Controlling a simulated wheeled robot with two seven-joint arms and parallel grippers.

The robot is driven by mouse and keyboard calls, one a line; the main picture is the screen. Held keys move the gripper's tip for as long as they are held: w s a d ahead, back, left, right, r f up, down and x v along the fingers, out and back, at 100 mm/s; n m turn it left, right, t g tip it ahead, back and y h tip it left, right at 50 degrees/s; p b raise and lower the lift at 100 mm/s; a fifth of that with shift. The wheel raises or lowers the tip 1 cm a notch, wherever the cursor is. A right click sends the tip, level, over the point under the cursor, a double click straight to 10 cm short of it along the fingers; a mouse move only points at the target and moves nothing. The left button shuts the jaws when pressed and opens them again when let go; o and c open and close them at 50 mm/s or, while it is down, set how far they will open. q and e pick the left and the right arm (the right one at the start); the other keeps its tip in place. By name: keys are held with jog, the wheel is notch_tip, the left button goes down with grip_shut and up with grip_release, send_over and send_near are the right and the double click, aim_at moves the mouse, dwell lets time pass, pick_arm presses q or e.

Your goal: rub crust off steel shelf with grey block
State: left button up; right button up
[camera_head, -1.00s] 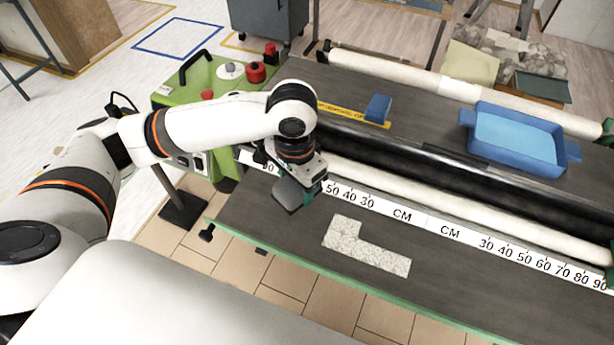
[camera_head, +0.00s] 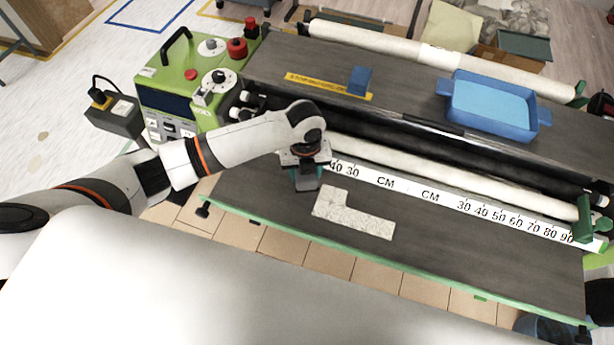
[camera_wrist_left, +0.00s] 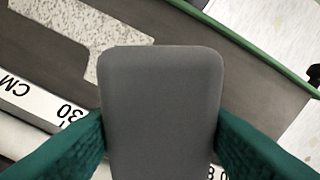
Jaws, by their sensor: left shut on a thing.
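My left gripper (camera_head: 306,176) is shut on the grey block (camera_wrist_left: 162,110), which sits between its green fingers in the left wrist view. In the head view the gripper and the block are over the dark steel shelf (camera_head: 450,245), near its left end; I cannot tell whether the block touches the surface. The crust (camera_head: 352,213) is a pale, speckled L-shaped patch on the shelf, just right of and nearer than the gripper. It also shows in the left wrist view (camera_wrist_left: 85,22), beyond the block to the upper left. My right gripper is not in view.
A white centimetre scale (camera_head: 412,190) runs behind the shelf, with white rollers beyond it. A blue tray (camera_head: 545,117) and a small blue block (camera_head: 360,80) lie on the upper deck. A green control unit (camera_head: 190,85) stands at the left.

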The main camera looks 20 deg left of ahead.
aim_at(307, 196)
pick_arm(q)
jog(key=f+m, duration=0.1)
jog(key=m, duration=0.1)
jog(key=f+m, duration=0.1)
jog(key=m+p, duration=0.1)
jog(key=m, duration=0.1)
jog(key=shift+s+d+f+m, duration=0.25)
jog(key=shift+d+f+m, duration=0.05)
jog(key=shift+f, duration=0.1)
jog(key=shift+f+m, duration=0.5)
jog(key=shift+m, duration=0.4)
jog(key=shift+r, duration=0.1)
notch_tip(307, 196, down, 3)
jog(key=shift+r+b, duration=0.15)
jog(key=shift+b, duration=0.65)
jog(key=shift+s+f, duration=0.1)
jog(key=shift+f, duration=1.2)
dwell(0.6)
jog(key=shift+d+r, duration=0.15)
jog(key=shift+d, duration=0.1)
dwell(0.3)
